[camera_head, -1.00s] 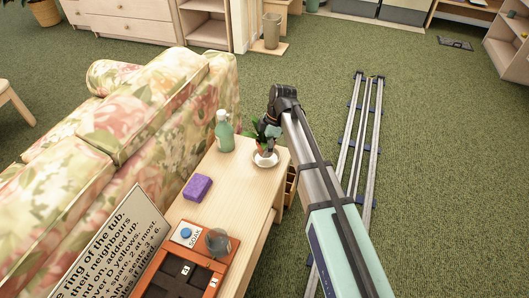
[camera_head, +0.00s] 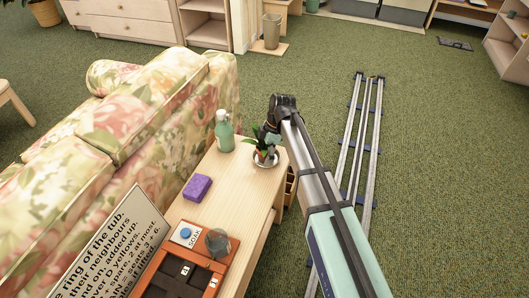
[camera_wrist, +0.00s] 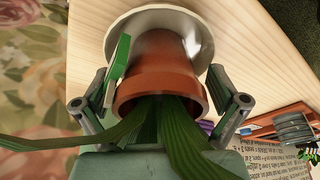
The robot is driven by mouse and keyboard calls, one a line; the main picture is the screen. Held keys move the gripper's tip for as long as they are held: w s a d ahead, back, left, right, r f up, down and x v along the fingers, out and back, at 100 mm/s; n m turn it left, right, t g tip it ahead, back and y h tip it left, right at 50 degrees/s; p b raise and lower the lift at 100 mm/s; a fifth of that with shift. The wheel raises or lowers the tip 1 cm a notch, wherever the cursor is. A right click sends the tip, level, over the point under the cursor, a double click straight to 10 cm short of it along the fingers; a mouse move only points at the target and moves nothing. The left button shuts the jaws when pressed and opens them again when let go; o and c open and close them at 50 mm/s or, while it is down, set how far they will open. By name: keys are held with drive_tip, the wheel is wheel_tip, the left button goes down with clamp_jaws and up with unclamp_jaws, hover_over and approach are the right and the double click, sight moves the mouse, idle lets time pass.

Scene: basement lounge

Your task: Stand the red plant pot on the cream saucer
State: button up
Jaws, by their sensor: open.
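The red plant pot (camera_wrist: 160,72), with long green leaves, appears upright with its base within the cream saucer (camera_wrist: 142,20) in the wrist view. Whether the base is fully seated cannot be told. In the head view the saucer (camera_head: 266,163) lies near the far right end of the wooden table, partly hidden by the plant (camera_head: 259,145). My gripper (camera_wrist: 158,98) is open, with one finger on each side of the pot and gaps beside it. A green and white strip (camera_wrist: 116,72) shows at the pot's left side in the wrist view.
On the table (camera_head: 238,175) stand a green bottle (camera_head: 224,130), a purple block (camera_head: 196,187) and an orange device (camera_head: 185,270) with a clear round object (camera_head: 217,242). A printed sign (camera_head: 112,245) leans nearby. A floral sofa (camera_head: 130,120) is left; floor rails (camera_head: 361,140) are right.

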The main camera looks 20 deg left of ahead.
drive_tip(key=shift+r, duration=0.1)
drive_tip(key=p+v, duration=0.1)
drive_tip(key=v, duration=1.1)
drive_tip(key=s+d+f+m+g+h, duration=0.1)
drive_tip(key=s+d+f+m, duration=0.35)
drive_tip(key=d+f, duration=0.45)
drive_tip(key=s+d+f+m, duration=0.4)
drive_tip(key=s+d+f, duration=0.25)
drive_tip(key=f, duration=0.55)
drive_tip(key=s+d+f+m+g+h, duration=0.1)
drive_tip(key=s+d+f+m, duration=0.3)
drive_tip(key=d+f, duration=0.5)
drive_tip(key=s+d+f+m+g, duration=0.1)
drive_tip(key=s+d+f+m, duration=0.3)
drive_tip(key=s, duration=0.5)
drive_tip(key=s+d+f+m+g, duration=0.1)
drive_tip(key=s+d+f+m, duration=0.3)
drive_tip(key=s, duration=0.6)
drive_tip(key=s+d+f+m+g, duration=0.1)
drive_tip(key=s+d+f+m, duration=0.3)
drive_tip(key=s, duration=0.6)
drive_tip(key=shift+d+f+h, duration=0.3)
drive_tip(key=shift+d+f, duration=0.15)
drive_tip(key=shift+f, duration=0.15)
drive_tip(key=shift+s, duration=0.15)
